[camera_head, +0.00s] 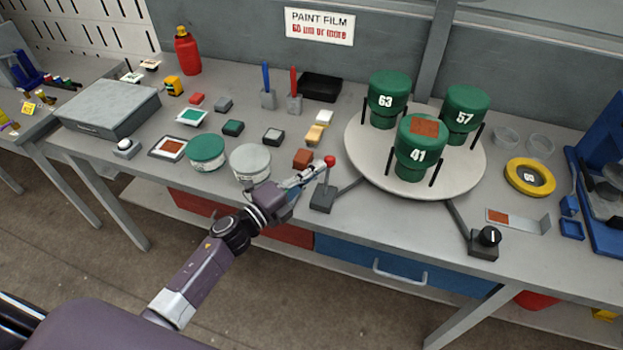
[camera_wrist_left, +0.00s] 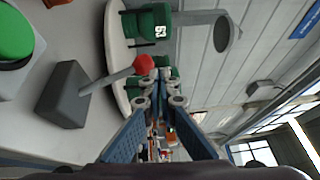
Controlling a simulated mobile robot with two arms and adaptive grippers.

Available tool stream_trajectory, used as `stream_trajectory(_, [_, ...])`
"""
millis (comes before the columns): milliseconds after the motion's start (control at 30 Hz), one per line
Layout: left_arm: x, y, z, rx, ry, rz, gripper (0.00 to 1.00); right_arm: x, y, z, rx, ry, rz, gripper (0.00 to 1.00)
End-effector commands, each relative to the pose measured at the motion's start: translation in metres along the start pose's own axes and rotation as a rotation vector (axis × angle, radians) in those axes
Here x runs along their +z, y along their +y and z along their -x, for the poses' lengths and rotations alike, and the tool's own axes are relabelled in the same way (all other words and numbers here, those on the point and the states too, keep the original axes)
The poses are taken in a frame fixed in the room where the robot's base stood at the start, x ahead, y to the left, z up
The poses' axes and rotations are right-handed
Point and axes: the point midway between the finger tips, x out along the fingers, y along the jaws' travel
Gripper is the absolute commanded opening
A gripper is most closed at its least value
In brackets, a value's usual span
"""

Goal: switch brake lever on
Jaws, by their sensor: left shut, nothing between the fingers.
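The brake lever has a dark grey base (camera_head: 322,199), a thin stem and a red ball knob (camera_head: 330,161). It stands near the table's front edge, left of the round turntable, with its stem leaning slightly to the right. In the left wrist view the knob (camera_wrist_left: 143,64) is just beside my fingertips, and the base (camera_wrist_left: 64,95) is at the left. My left gripper (camera_head: 318,170) is shut and empty, with its tips close to the knob's left side. The wrist view also shows the closed fingers (camera_wrist_left: 158,88). I cannot tell whether they touch the knob. My right gripper is out of view.
A white turntable (camera_head: 359,153) carries green cylinders 63 (camera_head: 386,101), 57 (camera_head: 467,112) and 41 (camera_head: 414,155), with thin black posts around them. A black knob box (camera_head: 485,242) stands at the front right. Green and grey round tins (camera_head: 206,150) and small blocks lie left of the lever.

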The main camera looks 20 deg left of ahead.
Motion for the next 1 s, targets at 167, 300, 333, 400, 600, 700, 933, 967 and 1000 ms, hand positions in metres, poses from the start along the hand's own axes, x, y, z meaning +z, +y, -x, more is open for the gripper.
stream_trajectory(167, [0.007,0.002,-0.013,0.0,0.0,-0.002,0.0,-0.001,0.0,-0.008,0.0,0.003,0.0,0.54])
stream_trajectory(300, [0.01,0.002,-0.02,-0.001,0.001,-0.002,0.0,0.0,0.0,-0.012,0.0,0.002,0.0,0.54])
stream_trajectory(333, [0.011,0.002,-0.021,-0.001,0.001,-0.002,0.0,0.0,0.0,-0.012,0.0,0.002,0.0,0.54])
stream_trajectory(400, [0.012,0.002,-0.024,-0.001,0.001,-0.001,0.0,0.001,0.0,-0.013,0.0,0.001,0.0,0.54])
stream_trajectory(600, [0.014,0.002,-0.028,0.0,0.0,-0.001,0.0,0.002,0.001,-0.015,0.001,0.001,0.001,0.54])
stream_trajectory(700, [0.014,0.002,-0.028,0.0,0.0,0.0,0.0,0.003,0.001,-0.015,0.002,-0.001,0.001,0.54])
stream_trajectory(933, [0.014,0.002,-0.029,0.0,0.0,-0.001,0.0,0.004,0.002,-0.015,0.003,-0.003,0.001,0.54])
stream_trajectory(967, [0.014,0.002,-0.029,-0.001,0.0,-0.001,0.0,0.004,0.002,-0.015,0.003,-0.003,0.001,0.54])
stream_trajectory(1000, [0.015,0.002,-0.029,-0.001,0.0,-0.001,0.0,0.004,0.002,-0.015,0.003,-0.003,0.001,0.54])
